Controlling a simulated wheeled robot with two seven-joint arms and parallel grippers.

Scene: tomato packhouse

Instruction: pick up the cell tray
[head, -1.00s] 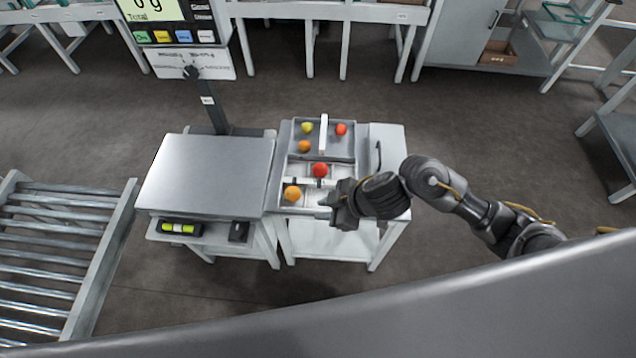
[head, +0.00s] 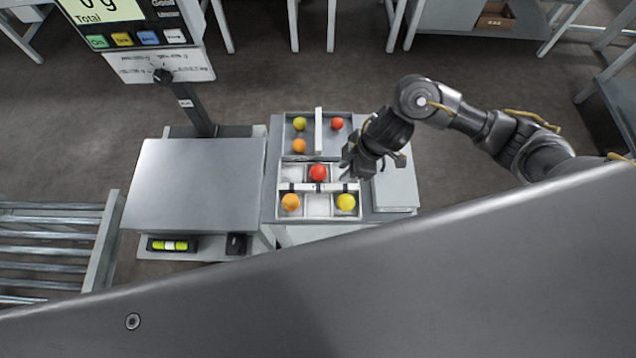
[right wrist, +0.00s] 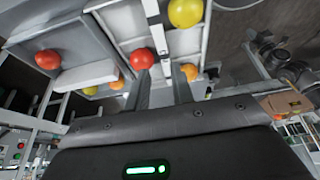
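The cell tray (head: 318,207) is a pale tray split into small cells, with a light bar with dark marks across its middle. It holds a red tomato (head: 317,172), an orange one (head: 290,202) and a yellow one (head: 346,202); other cells look empty. Part of the tray also shows in the right wrist view (right wrist: 186,42). My right gripper (head: 350,168) is beside the tray's back right corner. Its fingers (right wrist: 160,90) are apart with nothing seen held between them; contact with the tray cannot be told. My left gripper is not in view.
Behind the cell tray is a grey bin (head: 324,148) with a divider and several tomatoes. A scale plate (head: 195,185) with a display post (head: 190,105) stands left. A flat grey panel (head: 396,188) lies right. A roller conveyor (head: 50,245) is far left.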

